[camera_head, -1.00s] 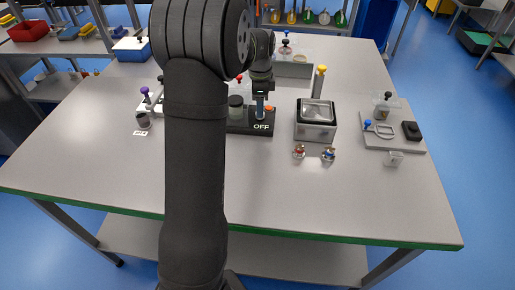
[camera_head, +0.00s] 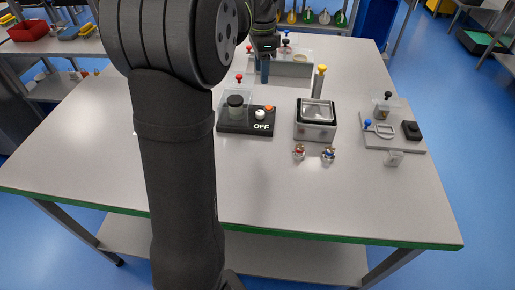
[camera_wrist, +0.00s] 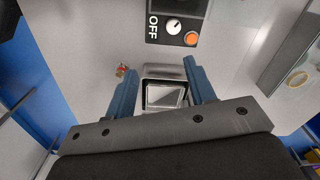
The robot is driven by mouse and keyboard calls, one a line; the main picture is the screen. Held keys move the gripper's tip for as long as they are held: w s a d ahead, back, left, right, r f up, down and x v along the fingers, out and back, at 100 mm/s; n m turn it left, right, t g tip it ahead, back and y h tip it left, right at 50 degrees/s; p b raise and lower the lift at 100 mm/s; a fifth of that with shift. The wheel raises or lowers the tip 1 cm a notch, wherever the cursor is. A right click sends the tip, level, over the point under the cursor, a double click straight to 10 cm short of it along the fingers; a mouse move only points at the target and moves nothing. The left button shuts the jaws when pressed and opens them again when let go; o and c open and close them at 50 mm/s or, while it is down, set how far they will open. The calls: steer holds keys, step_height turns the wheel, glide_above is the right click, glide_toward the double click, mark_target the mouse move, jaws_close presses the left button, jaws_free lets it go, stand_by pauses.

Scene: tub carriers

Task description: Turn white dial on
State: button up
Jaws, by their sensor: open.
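The white dial (camera_head: 260,115) sits on a black base (camera_head: 232,127) near the middle of the table. The white word OFF is printed in front of it, and an orange-red button (camera_head: 270,108) is beside it. In the wrist view the dial (camera_wrist: 173,26) shows with a dark mark on its top, beside the orange button (camera_wrist: 191,39) and the OFF label. My gripper (camera_head: 264,75) is raised behind the base, apart from the dial. Its blue fingers (camera_wrist: 161,63) are spread, with nothing held between them.
A metal tub (camera_head: 315,122) with a yellow-topped handle is to the right. Two small figures (camera_head: 299,152) stand in front. A grey board (camera_head: 390,143) with parts lies farther right. The front table is clear.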

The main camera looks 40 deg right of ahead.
steer(key=s+a+f+n, duration=0.4)
steer(key=s+a+n, duration=0.3)
steer(key=s+n, duration=0.1)
steer(key=s+a+f+n, duration=0.3)
steer(key=s+a+n, duration=0.5)
steer(key=s+n, duration=0.1)
steer(key=shift+s+f, duration=0.2)
steer(key=shift+f, duration=0.2)
steer(key=shift+c, duration=1.3)
steer(key=w+d+r+m, duration=0.1)
steer(key=w+d+m, duration=0.1)
steer(key=w+d, duration=0.1)
steer(key=w+d+r+m, duration=0.2)
steer(key=w+d, duration=0.1)
steer(key=w+d+r+m, duration=0.1)
steer(key=w+d+m, duration=0.1)
steer(key=w+d, duration=0.1)
steer(key=shift+w+d+r, duration=0.15)
steer(key=shift+w+r, duration=0.05)
steer(key=shift+r, duration=0.15)
steer(key=m, duration=0.7)
glide_toward(261, 112)
step_height(261, 112, down, 9)
steer(key=shift+w, duration=0.1)
steer(key=shift+c, duration=0.6)
